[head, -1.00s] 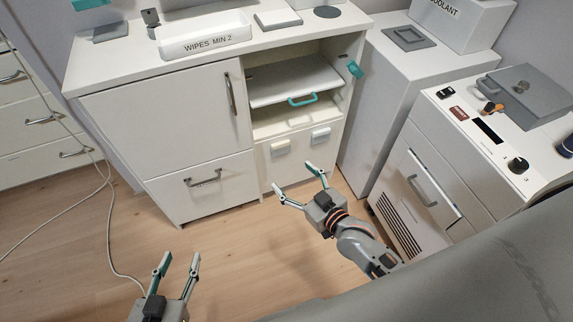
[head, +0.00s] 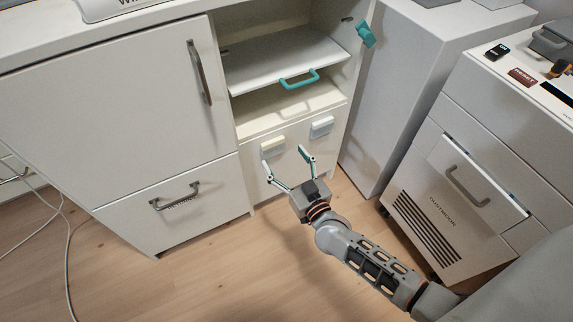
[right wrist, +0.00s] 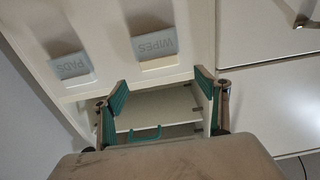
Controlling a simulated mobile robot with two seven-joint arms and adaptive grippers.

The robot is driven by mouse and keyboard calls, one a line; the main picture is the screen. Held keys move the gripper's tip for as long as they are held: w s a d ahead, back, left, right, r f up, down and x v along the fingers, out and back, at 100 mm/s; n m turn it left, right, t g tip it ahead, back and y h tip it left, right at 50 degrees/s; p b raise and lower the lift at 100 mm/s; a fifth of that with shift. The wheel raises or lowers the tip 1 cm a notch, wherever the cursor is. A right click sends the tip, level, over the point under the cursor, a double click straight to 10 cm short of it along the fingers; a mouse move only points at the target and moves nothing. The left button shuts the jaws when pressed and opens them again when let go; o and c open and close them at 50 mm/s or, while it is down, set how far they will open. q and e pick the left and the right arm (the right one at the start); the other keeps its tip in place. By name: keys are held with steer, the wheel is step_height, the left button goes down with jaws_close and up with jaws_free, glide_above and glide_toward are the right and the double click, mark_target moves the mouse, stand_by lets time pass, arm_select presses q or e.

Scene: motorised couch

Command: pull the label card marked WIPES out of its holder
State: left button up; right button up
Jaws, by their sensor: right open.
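The WIPES card (right wrist: 155,44) is a pale grey plate in the right wrist view, where things appear upside down. A cream strip, apparently its holder (right wrist: 158,63), shows along one edge. In the head view the cream-coloured holder (head: 273,147) is the left of two on the cabinet's lower front; its lettering is unreadable there. My right gripper (head: 286,158) is open and empty, with its teal-padded fingertips just below and in front of the holders. In the right wrist view my right gripper (right wrist: 161,82) has its fingers spread on either side of the view, apart from the card. My left gripper is out of view.
A second card marked PADS (right wrist: 70,66) sits beside WIPES. Above the holders is an open compartment with a shelf (head: 280,62) and teal handle (head: 298,79). A drawer handle (head: 175,196) is to the left; a grey-white unit (head: 455,185) stands right.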

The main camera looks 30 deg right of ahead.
mark_target(274, 143)
steer(key=w, duration=0.1)
steer(key=w+b, duration=0.1)
steer(key=w, duration=0.2)
steer(key=shift+w+f, duration=0.3)
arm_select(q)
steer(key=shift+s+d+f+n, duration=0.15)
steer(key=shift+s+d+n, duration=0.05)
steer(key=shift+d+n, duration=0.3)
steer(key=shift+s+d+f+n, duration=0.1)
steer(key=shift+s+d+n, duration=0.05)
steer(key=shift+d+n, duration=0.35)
arm_select(e)
steer(key=shift+w+a+r, duration=0.1)
steer(key=shift+w+r, duration=0.1)
steer(key=shift+w, duration=0.45)
steer(key=shift+r, duration=0.1)
steer(key=c, duration=1.2)
